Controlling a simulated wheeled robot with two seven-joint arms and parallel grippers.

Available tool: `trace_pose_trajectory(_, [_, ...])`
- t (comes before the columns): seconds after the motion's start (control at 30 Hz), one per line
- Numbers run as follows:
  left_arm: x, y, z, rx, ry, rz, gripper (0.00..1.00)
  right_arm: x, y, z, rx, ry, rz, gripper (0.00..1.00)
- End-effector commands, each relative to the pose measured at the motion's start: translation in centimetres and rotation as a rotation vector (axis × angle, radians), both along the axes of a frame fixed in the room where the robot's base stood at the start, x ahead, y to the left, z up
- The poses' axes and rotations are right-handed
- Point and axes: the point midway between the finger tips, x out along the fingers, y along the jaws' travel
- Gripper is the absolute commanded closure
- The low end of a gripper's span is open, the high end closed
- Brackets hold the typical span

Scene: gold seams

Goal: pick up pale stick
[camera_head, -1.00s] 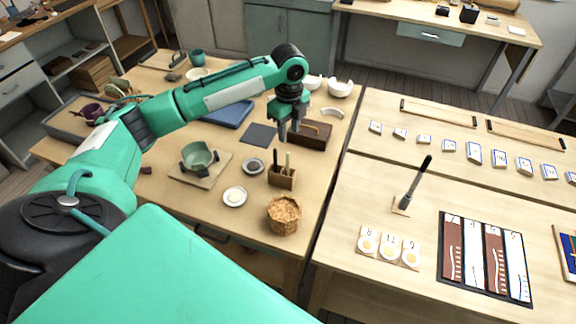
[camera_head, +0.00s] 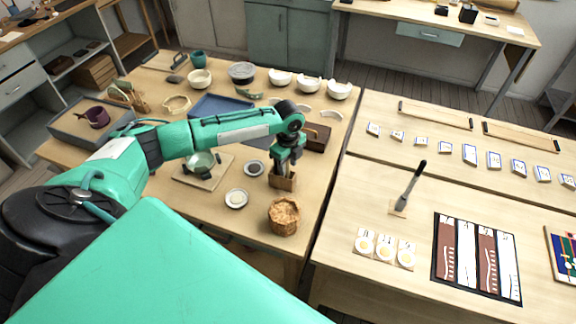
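A small wooden holder block (camera_head: 283,182) stands on the left table, between a small dish and the woven basket. My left gripper (camera_head: 284,167) points down right over the holder, its fingers at the height of the holder's top. The sticks that stand in the holder, the pale one among them, are hidden behind the gripper now. I cannot tell whether the fingers are apart or closed on a stick. My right gripper is not in view.
A woven basket (camera_head: 284,217) stands just in front of the holder. A white dish (camera_head: 237,199) and a dark-rimmed dish (camera_head: 253,168) lie to its left. A green bowl (camera_head: 201,163) sits on a board beneath my forearm. A brown box (camera_head: 317,138) is behind the gripper.

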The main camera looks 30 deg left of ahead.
Motion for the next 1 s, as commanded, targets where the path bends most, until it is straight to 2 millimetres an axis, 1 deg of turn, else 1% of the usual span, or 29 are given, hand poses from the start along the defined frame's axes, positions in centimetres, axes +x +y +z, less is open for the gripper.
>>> trace_pose_trajectory(0.1, [0.0, 0.1, -0.4, 0.001, -0.001, 0.000, 0.64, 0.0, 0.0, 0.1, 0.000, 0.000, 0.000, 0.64])
trace_pose_trajectory(0.27, [0.0, 0.1, -0.4, 0.001, -0.001, 0.000, 0.64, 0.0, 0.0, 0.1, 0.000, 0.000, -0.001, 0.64])
trace_pose_trajectory(0.37, [0.0, 0.1, -0.4, 0.001, -0.001, 0.000, 0.81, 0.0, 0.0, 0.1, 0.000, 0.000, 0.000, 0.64])
trace_pose_trajectory(0.4, [0.0, 0.1, -0.4, 0.001, -0.001, 0.000, 0.89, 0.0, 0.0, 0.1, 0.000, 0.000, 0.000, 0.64])
trace_pose_trajectory(0.47, [0.0, 0.1, -0.4, 0.001, -0.001, 0.000, 1.00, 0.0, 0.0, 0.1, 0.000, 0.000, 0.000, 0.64])
trace_pose_trajectory(0.83, [0.0, 0.1, -0.3, 0.001, -0.002, 0.000, 1.00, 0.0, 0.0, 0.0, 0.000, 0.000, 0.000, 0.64])
trace_pose_trajectory(1.0, [0.1, 0.0, 0.8, 0.001, -0.002, 0.000, 1.00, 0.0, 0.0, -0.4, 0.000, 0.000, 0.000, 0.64])
